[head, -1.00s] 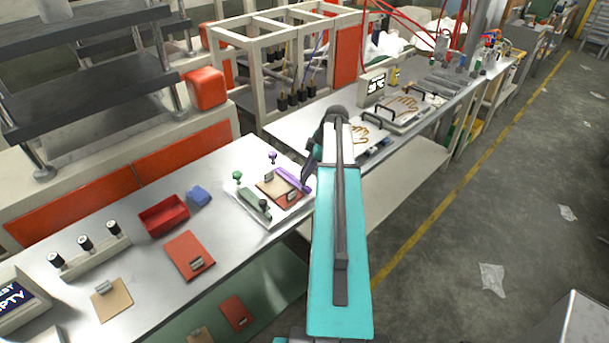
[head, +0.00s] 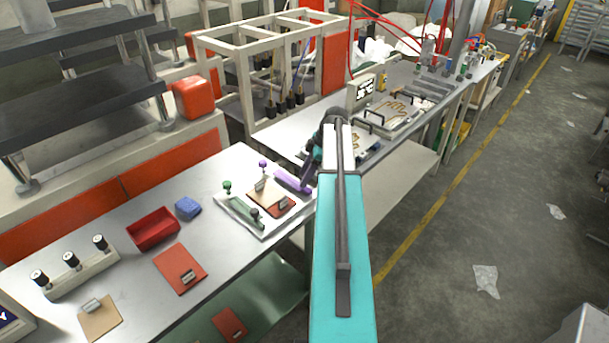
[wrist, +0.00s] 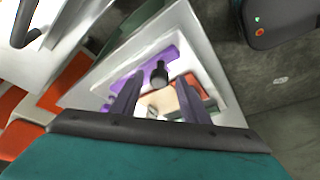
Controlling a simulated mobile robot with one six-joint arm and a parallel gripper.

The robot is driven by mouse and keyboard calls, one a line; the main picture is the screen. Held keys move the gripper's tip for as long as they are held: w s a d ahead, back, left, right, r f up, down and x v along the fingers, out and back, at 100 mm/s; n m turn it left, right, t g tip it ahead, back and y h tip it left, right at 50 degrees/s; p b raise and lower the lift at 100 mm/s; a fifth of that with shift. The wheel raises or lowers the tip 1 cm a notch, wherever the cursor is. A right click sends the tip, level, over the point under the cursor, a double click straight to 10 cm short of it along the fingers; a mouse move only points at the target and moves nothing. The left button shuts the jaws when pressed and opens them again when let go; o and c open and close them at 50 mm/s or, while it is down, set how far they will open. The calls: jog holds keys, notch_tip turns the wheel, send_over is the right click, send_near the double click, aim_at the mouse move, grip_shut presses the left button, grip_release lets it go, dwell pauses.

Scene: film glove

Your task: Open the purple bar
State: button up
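The purple bar (head: 290,180) lies along the right side of a white plate (head: 266,233) on the bench, beside brown and red pads. Its near right end is hidden by my arm in the head view. My gripper (wrist: 158,98) is open. In the wrist view its two fingers stand on either side of a black knob (wrist: 159,75), in front of the purple bar (wrist: 168,55). I cannot tell whether the fingers touch the knob. In the head view my gripper (head: 308,174) is a dark shape at the bar's right end, mostly hidden.
A green bar (head: 240,211) with a black knob lies along the plate's left side. A purple-topped peg and a green-topped peg stand at the back. A red tray (head: 152,231), blue block (head: 187,208) and red pad (head: 180,269) lie to the left.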

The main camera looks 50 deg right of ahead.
jog(key=shift+s+d+r+b, duration=0.2)
jog(key=shift+d+r+b, duration=0.15)
jog(key=shift+r, duration=0.25)
jog(key=b+v, duration=0.4)
jog(key=v, duration=0.8)
jog(key=shift+r, duration=0.25)
jog(key=shift+a, duration=0.1)
jog(key=shift+s, duration=0.1)
